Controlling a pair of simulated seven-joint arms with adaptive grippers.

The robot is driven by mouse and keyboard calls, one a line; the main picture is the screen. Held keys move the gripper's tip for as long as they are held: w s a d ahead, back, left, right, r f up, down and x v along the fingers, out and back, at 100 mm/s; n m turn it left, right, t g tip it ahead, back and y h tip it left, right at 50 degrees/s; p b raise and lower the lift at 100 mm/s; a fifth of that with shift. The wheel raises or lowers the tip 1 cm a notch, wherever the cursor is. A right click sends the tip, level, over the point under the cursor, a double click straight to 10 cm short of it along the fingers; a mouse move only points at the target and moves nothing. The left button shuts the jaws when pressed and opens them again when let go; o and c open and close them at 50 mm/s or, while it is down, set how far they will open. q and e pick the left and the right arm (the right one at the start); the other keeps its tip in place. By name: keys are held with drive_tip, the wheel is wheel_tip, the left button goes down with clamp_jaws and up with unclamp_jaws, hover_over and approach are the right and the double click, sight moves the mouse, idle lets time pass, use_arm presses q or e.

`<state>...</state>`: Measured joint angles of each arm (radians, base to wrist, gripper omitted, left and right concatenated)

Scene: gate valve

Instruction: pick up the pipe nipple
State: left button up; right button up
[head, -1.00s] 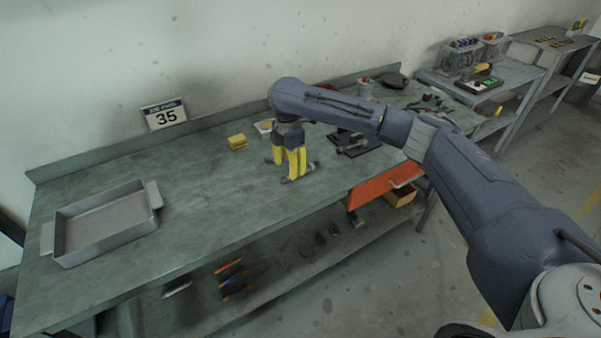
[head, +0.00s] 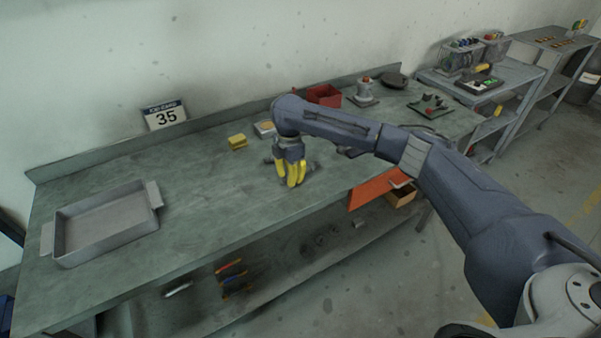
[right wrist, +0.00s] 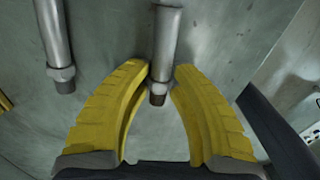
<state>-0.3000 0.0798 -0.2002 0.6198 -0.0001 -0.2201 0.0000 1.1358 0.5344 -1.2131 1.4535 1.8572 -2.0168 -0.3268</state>
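The pipe nipple (right wrist: 165,45) is a grey metal tube with a hex end, lying on the bench between the yellow fingertips of my right gripper (right wrist: 163,68) in the right wrist view. The tips are very close to its sides; I cannot tell whether they grip it. In the head view my right gripper (head: 294,184) points down at the bench top, with its fingers hiding most of the tube. A second similar tube (right wrist: 53,40) lies to the left in the right wrist view, apart from the fingers. My left gripper is not in view.
An empty grey tray (head: 105,222) sits at the left of the bench. A yellow block (head: 237,142) and a small pale dish (head: 265,128) lie behind the gripper. A red bin (head: 325,96) and a valve part (head: 365,92) stand farther back. The bench between tray and gripper is clear.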

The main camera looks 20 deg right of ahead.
clamp_jaws()
drive_tip(key=shift+r, duration=0.15)
